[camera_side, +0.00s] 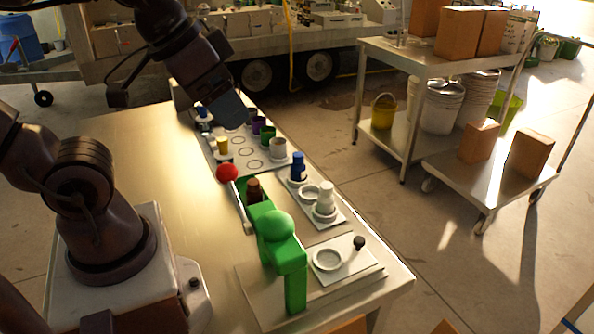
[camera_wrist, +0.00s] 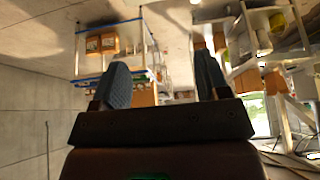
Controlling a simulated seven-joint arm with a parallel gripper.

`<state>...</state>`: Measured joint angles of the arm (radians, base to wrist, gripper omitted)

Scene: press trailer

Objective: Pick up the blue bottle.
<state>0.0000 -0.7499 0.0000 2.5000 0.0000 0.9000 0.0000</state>
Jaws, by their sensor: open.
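A dark blue bottle (camera_side: 298,167) stands upright on a pale plate to the right of the green press. A white bottle (camera_side: 325,194) stands nearer on the same plate, with an empty ring between them. A second, smaller blue item (camera_side: 203,113) stands at the far left of the cup row; I cannot tell its kind. My gripper (camera_side: 232,112) is above the far part of the table, up and to the left of the blue bottle, and apart from it. In the wrist view my gripper (camera_wrist: 160,75) has its two fingers spread with nothing held. No bottle shows clearly there.
A green press (camera_side: 277,225) with a red-knobbed lever (camera_side: 227,173) stands close left of the bottles, with a brown bottle (camera_side: 254,190) at it. A white board (camera_side: 245,153) holds several colored cups behind. The table's left part (camera_side: 150,140) is bare.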

